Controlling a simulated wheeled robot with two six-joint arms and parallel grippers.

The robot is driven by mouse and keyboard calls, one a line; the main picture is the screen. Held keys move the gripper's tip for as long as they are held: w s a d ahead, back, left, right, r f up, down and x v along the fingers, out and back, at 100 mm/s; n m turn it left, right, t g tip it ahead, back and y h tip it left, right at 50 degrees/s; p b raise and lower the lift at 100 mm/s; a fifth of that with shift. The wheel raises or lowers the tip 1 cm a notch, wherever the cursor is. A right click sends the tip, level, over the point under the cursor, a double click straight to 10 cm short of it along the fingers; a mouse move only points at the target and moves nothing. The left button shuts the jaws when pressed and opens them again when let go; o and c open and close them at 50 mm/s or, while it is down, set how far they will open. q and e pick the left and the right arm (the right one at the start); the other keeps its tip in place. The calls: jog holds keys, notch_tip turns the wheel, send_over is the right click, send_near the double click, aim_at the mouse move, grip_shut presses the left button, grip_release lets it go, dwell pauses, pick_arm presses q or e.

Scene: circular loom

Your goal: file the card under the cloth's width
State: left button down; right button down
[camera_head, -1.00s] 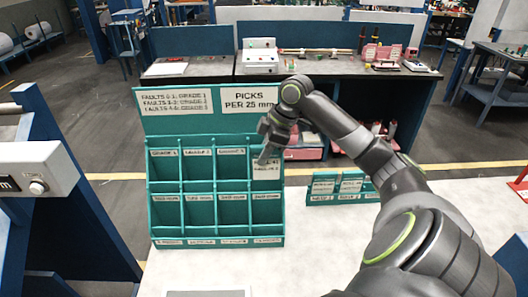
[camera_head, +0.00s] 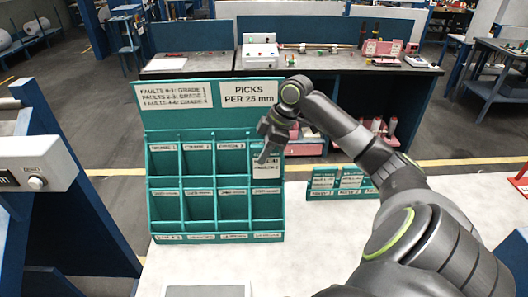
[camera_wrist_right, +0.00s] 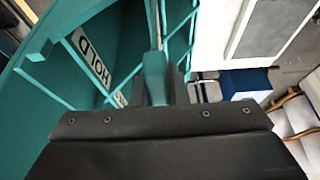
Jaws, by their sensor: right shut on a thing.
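A teal pigeonhole rack (camera_head: 214,214) stands on the pale table with two rows of labelled compartments and a sloped label row at its foot. My right gripper (camera_head: 262,158) is at the top right compartment, pointing down at its front. It is shut on the card (camera_head: 268,166), a pale piece with small print that shows just below the fingertips; the print is too small to read. In the right wrist view, a narrow teal strip (camera_wrist_right: 155,77) shows between the dark fingers, and a "HOLD" label (camera_wrist_right: 91,60) is to its left. My left gripper is not in view.
A header board (camera_head: 205,97) above the rack carries fault grades and "PICKS PER 25 mm". A small teal holder (camera_head: 340,194) with labels stands to the right. A grey-topped panel (camera_head: 205,291) lies at the front edge. A knobbed machine (camera_head: 35,184) is at left.

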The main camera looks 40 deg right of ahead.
jog(key=b, duration=0.2)
send_over(265, 179)
jog(key=shift+w+f, duration=0.15)
jog(key=shift+f, duration=2.1)
jog(key=c, duration=1.3)
grip_release()
jog(key=shift+c, duration=0.2)
jog(key=shift+d+r, duration=0.15)
jog(key=shift+r, duration=0.35)
jog(key=b+v, duration=0.4)
jog(key=v, duration=1.2)
jog(key=shift+r, duration=0.25)
